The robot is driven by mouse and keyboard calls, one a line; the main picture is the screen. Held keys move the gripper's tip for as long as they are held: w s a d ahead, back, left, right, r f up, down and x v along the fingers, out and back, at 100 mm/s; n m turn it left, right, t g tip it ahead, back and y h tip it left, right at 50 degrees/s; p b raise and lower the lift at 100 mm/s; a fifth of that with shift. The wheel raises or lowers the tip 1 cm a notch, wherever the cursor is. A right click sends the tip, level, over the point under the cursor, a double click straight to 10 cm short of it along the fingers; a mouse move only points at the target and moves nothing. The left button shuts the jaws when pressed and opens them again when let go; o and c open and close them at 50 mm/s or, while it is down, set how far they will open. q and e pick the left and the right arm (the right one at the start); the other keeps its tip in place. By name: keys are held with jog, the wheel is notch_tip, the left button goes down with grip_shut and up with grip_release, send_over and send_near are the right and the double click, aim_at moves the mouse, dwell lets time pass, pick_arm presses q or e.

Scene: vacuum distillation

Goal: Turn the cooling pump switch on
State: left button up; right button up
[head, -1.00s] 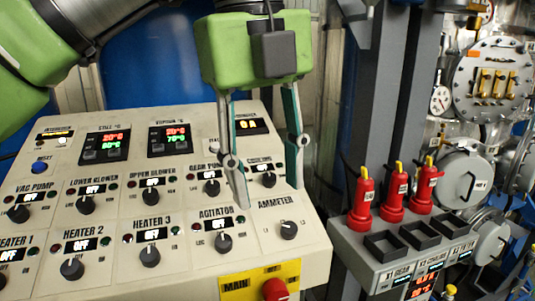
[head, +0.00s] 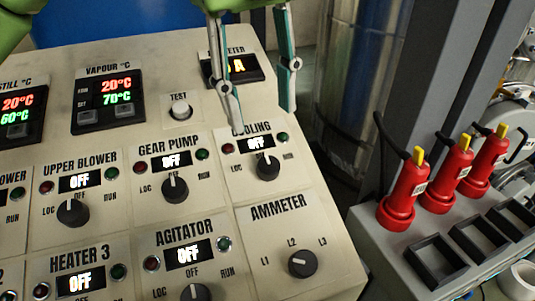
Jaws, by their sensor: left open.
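The cooling pump switch is a black rotary knob (head: 268,167) on the cream control panel, its pointer up. Its small display (head: 257,142) reads OFF, with a red lamp on its left and a green lamp on its right. My left gripper (head: 262,116) comes down from the top edge, open and empty, fingers apart. Its left fingertip covers part of the COOLING label; the right one is near the panel's right edge. Both fingertips appear above the knob in the picture, and the knob is clear of them. My right gripper is not in view.
The gear pump knob (head: 175,189) is to the left, the ammeter knob (head: 303,264) below, and a TEST button (head: 180,111) up left. Several red plugs (head: 405,195) stand on a grey box (head: 385,240) at the right, beside a dark post (head: 425,90).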

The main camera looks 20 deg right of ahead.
aim_at(268, 163)
pick_arm(q)
jog(key=f, duration=0.6)
jog(key=d+f+p, duration=0.1)
jog(key=f, duration=0.3)
jog(key=shift+w, duration=0.25)
jog(key=c, duration=1.1)
